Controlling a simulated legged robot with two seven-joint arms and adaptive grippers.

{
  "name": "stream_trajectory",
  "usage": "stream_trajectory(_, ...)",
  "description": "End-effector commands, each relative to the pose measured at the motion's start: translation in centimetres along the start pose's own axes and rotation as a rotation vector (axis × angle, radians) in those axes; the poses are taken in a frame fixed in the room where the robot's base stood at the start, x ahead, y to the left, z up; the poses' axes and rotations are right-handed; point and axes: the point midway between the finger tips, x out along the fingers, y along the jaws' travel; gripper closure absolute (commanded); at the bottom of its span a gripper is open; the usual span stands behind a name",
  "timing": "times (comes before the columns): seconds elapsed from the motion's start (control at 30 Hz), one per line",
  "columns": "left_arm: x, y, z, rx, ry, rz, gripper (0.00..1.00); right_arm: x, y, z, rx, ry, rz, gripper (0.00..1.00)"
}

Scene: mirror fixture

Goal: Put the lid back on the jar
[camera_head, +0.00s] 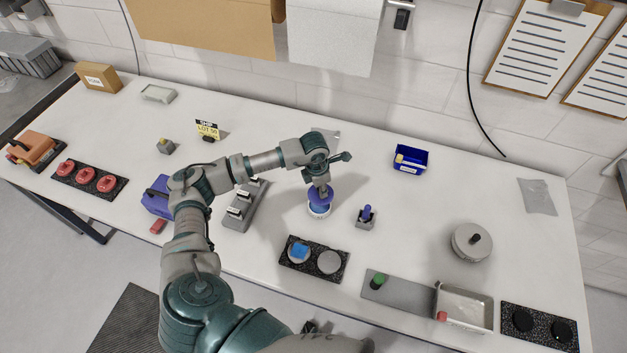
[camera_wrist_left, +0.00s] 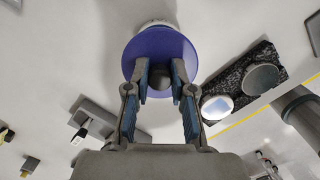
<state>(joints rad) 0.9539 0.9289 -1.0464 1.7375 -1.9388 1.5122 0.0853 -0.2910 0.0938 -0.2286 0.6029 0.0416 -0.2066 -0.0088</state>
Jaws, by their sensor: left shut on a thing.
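The lid (camera_head: 317,199) is a blue-purple disc with a dark knob; it also shows in the left wrist view (camera_wrist_left: 160,42). My left gripper (camera_head: 323,190) is shut on the lid's knob, and its two fingers show around the knob in the left wrist view (camera_wrist_left: 160,78). The jar (camera_head: 318,212) is white and stands on the table directly under the lid. Its rim also shows behind the lid in the left wrist view (camera_wrist_left: 156,24). The lid hides most of the jar's top. I cannot tell whether lid and jar touch. My right gripper is not in view.
A black speckled tray (camera_head: 314,262) with two round pieces lies in front of the jar. A grey rack (camera_head: 245,208) stands left of it, and a small block with a blue peg (camera_head: 366,217) right. A blue bin (camera_head: 411,159) stands behind. The table between bin and round grey lidded pot (camera_head: 471,243) is clear.

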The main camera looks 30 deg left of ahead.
Motion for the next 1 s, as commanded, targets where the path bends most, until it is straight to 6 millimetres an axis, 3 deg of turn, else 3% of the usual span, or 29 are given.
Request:
stream_trajectory(0.53,5.5,0.7,-1.3,-0.004,-0.003,-0.007,1.0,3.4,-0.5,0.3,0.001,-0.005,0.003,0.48)
stream_trajectory(1.0,5.9,0.2,-1.0,-0.002,-0.002,-0.002,1.0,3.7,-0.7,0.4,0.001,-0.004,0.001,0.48)
